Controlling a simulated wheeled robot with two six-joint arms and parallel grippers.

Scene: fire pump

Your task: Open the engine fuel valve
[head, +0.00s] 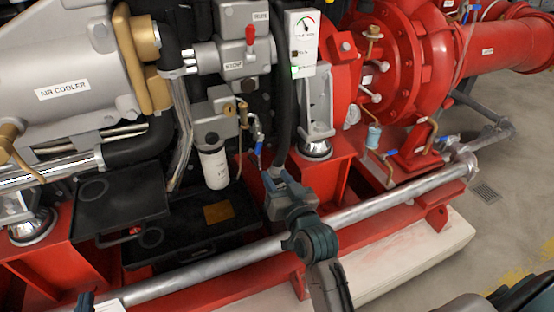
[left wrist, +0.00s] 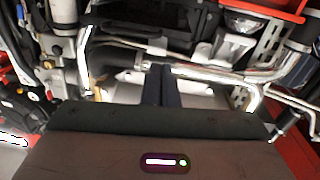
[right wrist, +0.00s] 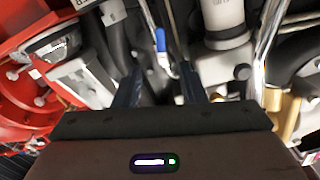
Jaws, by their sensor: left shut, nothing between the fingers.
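A small valve with a blue lever (head: 258,148) sits on thin piping beside the white filter (head: 215,168) in the head view. No label on it is readable. In the right wrist view the blue lever (right wrist: 160,40) points upright, ahead of the gap between my fingers. My right gripper (head: 275,179) is open and empty, just below the lever and apart from it. It also shows in the right wrist view (right wrist: 161,82). My left gripper (left wrist: 161,74) is shut and empty in the left wrist view. Only a dark tip (head: 85,299) shows at the head view's bottom left.
A thick black hose (head: 283,95) hangs right beside the valve. A silver pipe (head: 232,262) runs across the front. A black tray (head: 120,205) lies to the left. Bare floor is at right.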

